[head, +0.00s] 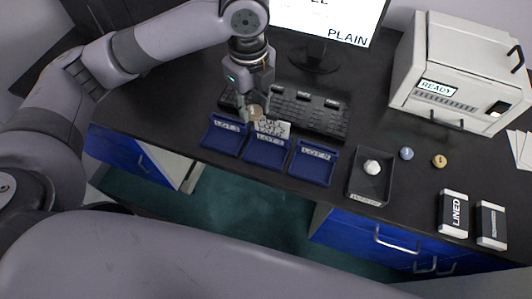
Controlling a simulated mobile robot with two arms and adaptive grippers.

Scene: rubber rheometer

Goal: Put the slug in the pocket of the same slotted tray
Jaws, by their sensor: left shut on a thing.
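My left gripper (257,100) points down above the far edge of the middle blue tray. It is shut on a small tan slug (255,113). Three blue trays with white lot labels stand in a row at the desk's front: the left tray (222,142), the middle tray (264,159) and the right tray (312,168). A white piece with dark marks (273,128) shows at the back of the middle tray, just below and right of the slug. I cannot tell slots or pockets clearly at this size. My right gripper is not in view.
A keyboard (315,117) lies behind the trays. A black tray (370,186) holds a white lump (372,167). A blue-grey piece (406,153) and a tan piece (439,161) lie right. The machine (455,65) reads READY; the monitor (340,15) reads PLAIN. Two boxes (453,213) (491,226) stand front right.

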